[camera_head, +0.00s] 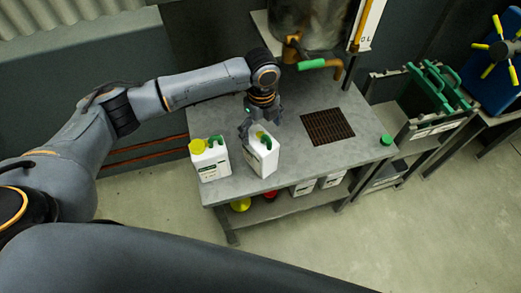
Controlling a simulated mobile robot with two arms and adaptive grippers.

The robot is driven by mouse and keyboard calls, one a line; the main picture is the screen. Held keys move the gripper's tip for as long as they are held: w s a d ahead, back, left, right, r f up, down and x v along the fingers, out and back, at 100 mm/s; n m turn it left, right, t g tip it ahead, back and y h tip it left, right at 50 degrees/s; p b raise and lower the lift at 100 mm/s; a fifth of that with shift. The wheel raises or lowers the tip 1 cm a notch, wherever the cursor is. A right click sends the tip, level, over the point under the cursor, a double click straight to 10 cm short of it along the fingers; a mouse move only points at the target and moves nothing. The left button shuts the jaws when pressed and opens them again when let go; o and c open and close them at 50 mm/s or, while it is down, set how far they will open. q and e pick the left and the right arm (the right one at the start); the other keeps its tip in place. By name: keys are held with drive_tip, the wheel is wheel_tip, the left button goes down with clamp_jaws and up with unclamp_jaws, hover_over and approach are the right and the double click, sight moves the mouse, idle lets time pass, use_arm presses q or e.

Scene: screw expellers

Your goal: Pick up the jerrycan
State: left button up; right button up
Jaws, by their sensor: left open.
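Two white jerrycans stand on the grey table. The left jerrycan (211,163) has a yellow cap and a green handle part. The right jerrycan (262,158) also shows green at its top and stands close beside it. My left gripper (258,129) is open and points down at the top of the right jerrycan. Its fingers are around or just above that top; I cannot tell whether they touch it. The gripper hides part of the jerrycan's top. My right gripper is not in view.
The table (295,168) has a dark grate (327,126) and a green cap (386,139) on its right part. A green-handled tap (311,64) hangs over the back. More containers (303,187) stand on the lower shelf. A rack with green-handled items (438,86) stands at right.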

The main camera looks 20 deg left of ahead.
sight(261, 141)
use_arm(q)
drive_tip(key=f, duration=0.2)
drive_tip(key=f+p, duration=0.1)
drive_tip(key=f, duration=0.1)
drive_tip(key=shift+s+f+p, duration=0.2)
drive_tip(key=shift+f+p, duration=0.1)
drive_tip(key=shift+f, duration=0.55)
drive_tip(key=c, duration=1.8)
drive_tip(key=shift+c, duration=0.2)
drive_tip(key=shift+r, duration=0.1)
